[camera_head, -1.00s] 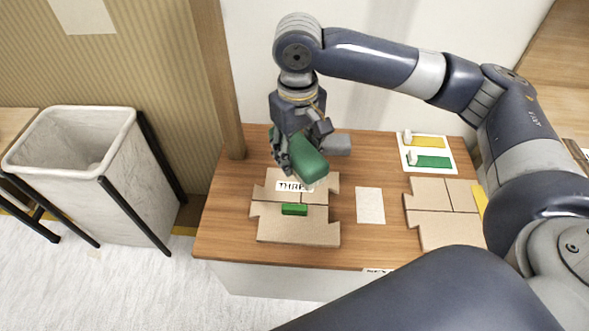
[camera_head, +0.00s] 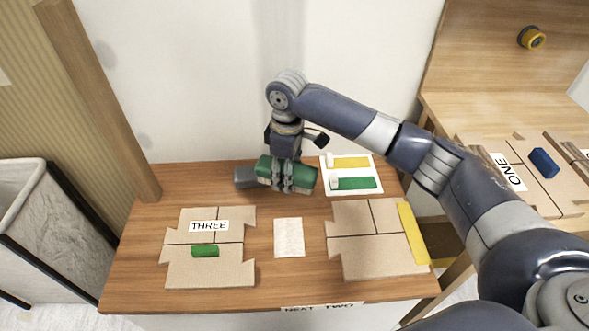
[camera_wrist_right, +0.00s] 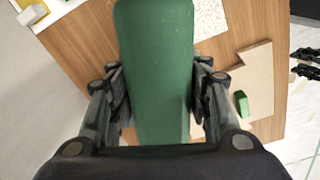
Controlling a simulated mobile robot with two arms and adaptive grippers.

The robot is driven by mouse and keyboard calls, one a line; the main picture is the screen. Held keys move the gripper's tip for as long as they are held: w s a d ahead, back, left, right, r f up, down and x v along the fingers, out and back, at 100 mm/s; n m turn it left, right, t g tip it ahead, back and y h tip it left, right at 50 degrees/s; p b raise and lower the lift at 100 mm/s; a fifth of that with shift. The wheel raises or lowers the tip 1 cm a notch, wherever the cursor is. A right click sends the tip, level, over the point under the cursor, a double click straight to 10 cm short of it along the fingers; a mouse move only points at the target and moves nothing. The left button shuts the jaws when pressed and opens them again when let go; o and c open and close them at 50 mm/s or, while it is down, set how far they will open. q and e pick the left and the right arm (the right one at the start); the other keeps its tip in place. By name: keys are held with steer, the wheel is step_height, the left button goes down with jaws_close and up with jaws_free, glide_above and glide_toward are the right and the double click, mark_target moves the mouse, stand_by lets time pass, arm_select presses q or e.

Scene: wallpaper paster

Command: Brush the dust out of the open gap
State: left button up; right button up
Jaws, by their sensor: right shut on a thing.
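My right gripper (camera_head: 285,190) is shut on a green rounded tool (camera_head: 298,176), above the back of the table. The tool also fills the middle of the right wrist view (camera_wrist_right: 155,70), between the two fingers. Its working end and any bristles cannot be made out. A tan panel labelled THREE (camera_head: 190,270) lies at front left, with dark seams between its pieces and a green block (camera_head: 205,251) on it. A second tan panel (camera_head: 375,258) lies to the right, with seams and a yellow strip (camera_head: 412,233) at its edge. Dust is too small to tell. My left gripper is out of view.
A grey block (camera_head: 245,177) lies beside the held tool. A speckled sheet (camera_head: 289,238) lies between the panels. A white card (camera_head: 351,163) with yellow and green strips is at back right.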

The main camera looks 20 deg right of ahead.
steer(key=f+n, duration=0.1)
steer(key=f, duration=0.2)
steer(key=w+f+n, duration=0.1)
steer(key=f+n, duration=0.1)
steer(key=f, duration=0.1)
steer(key=f+n+b, duration=0.1)
steer(key=f+n, duration=0.1)
steer(key=shift+w+d+f, duration=0.1)
steer(key=shift+w+f, duration=0.25)
steer(key=shift+f, duration=0.05)
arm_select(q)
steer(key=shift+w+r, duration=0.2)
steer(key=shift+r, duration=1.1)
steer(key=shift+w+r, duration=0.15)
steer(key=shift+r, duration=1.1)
arm_select(e)
steer(key=shift+d+f+n, duration=0.1)
steer(key=shift+f+n, duration=0.45)
steer(key=shift+n, duration=0.05)
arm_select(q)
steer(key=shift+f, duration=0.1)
arm_select(e)
steer(key=shift+r+p, duration=0.1)
steer(key=shift+p, duration=0.5)
step_height(320, 180, down, 2)
steer(key=shift+b, duration=0.45)
steer(key=shift+f, duration=0.4)
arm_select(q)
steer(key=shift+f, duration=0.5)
